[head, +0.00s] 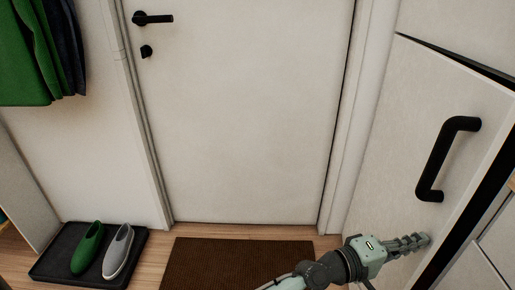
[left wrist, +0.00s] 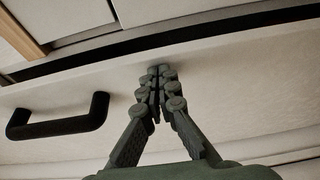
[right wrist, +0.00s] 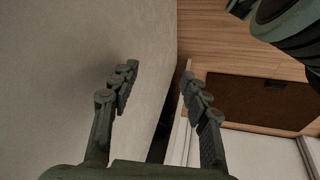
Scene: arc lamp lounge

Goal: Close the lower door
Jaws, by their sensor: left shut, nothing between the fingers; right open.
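The lower door (head: 400,130) is a pale cabinet panel at the right of the head view, with a black bar handle (head: 446,160). It stands slightly ajar, with dark gaps along its top and right edges. My left gripper (head: 425,240) is shut and empty at the door's face, below the handle; whether it touches is unclear. In the left wrist view, the closed fingertips (left wrist: 157,72) lie over the door near its dark gap, with the handle (left wrist: 58,118) to the left. My right gripper (right wrist: 159,76) is open and empty beside a pale surface, outside the head view.
A closed white room door (head: 245,110) stands ahead, with a brown mat (head: 240,262) before it. A black tray (head: 52,270) with green and grey shoes lies at the left, below hanging clothes (head: 40,50). Pale cabinet fronts (head: 497,240) are at the far right.

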